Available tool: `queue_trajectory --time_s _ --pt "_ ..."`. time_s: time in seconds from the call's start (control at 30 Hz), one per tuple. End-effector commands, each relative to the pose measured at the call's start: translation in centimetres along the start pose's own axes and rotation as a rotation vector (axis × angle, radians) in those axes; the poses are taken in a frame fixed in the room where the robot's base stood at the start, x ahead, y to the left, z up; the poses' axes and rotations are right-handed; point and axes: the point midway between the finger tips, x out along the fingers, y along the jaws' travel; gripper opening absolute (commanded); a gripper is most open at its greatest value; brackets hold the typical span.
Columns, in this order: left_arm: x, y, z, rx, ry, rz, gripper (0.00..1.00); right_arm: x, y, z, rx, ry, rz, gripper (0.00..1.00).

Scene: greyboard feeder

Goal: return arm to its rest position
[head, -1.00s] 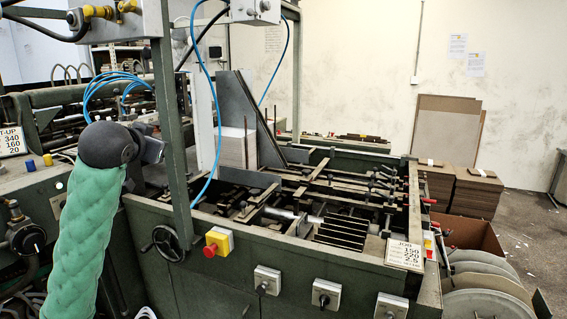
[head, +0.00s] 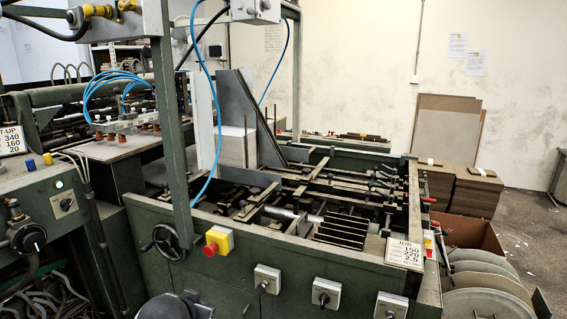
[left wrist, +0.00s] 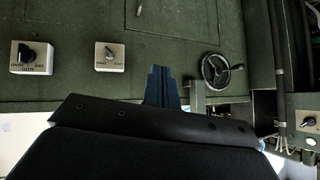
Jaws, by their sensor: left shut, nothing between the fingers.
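My left gripper (left wrist: 161,87) shows in the left wrist view, its two dark fingers together with nothing between them. It is in front of the green machine front (left wrist: 160,55), apparently clear of it, though the exact gap cannot be told. In the head view only a dark rounded part of my left arm shows at the bottom edge; its gripper fingers are not visible there. My right gripper is in neither view.
The feeder machine's front carries a handwheel (head: 166,242), a red stop button on a yellow box (head: 218,241) and rotary switches (head: 267,280). A board stack (head: 238,148) stands in the feeder. Cables hang at lower left. Grey discs (head: 485,290) stand at lower right.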

Motion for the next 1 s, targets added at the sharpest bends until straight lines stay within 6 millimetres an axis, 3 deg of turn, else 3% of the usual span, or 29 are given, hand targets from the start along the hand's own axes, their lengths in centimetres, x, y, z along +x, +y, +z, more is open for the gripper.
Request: queue_trajectory --time_s 0.03,0.47,0.8,1.0 --pt "0.2 1.1 2.0 -0.007 -0.029 0.02 0.0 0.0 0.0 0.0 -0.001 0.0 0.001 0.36" --pt "0.1 9.3 17.4 -0.072 -0.273 0.159 0.0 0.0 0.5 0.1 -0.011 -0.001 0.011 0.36" --pt "-2.7 14.6 29.5 -0.127 -0.485 0.24 0.0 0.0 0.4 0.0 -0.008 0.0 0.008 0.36" --pt "-4.8 16.4 34.7 -0.142 -0.579 0.265 0.0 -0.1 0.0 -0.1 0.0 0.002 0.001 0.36"
